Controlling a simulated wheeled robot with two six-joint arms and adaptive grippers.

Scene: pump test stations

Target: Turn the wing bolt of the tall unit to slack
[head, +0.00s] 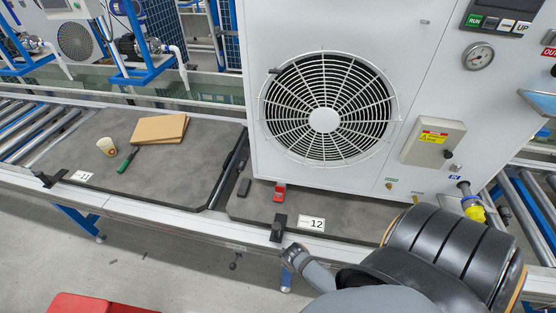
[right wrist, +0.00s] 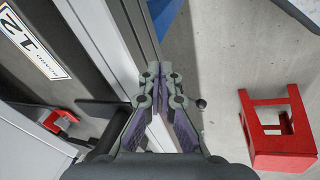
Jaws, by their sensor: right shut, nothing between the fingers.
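The tall unit (head: 225,20) is a white cabinet with a large round fan grille, standing on the grey board marked 12. I cannot make out a wing bolt for certain. A small dark knob (head: 233,265) hangs below the rail; a dark round knob also shows just right of my fingers in the right wrist view (right wrist: 202,104). My right gripper (head: 292,254) is by the front rail, just below the black block (head: 277,228). In the right wrist view its fingers (right wrist: 164,72) are together and empty. My left gripper is out of view.
A red clamp-like part (head: 279,193) sits at the unit's foot. Board 11 (head: 95,195) holds a cup (head: 107,146), a brown box (head: 158,129) and a green-handled tool (head: 127,160). A red stool (right wrist: 245,125) stands on the floor.

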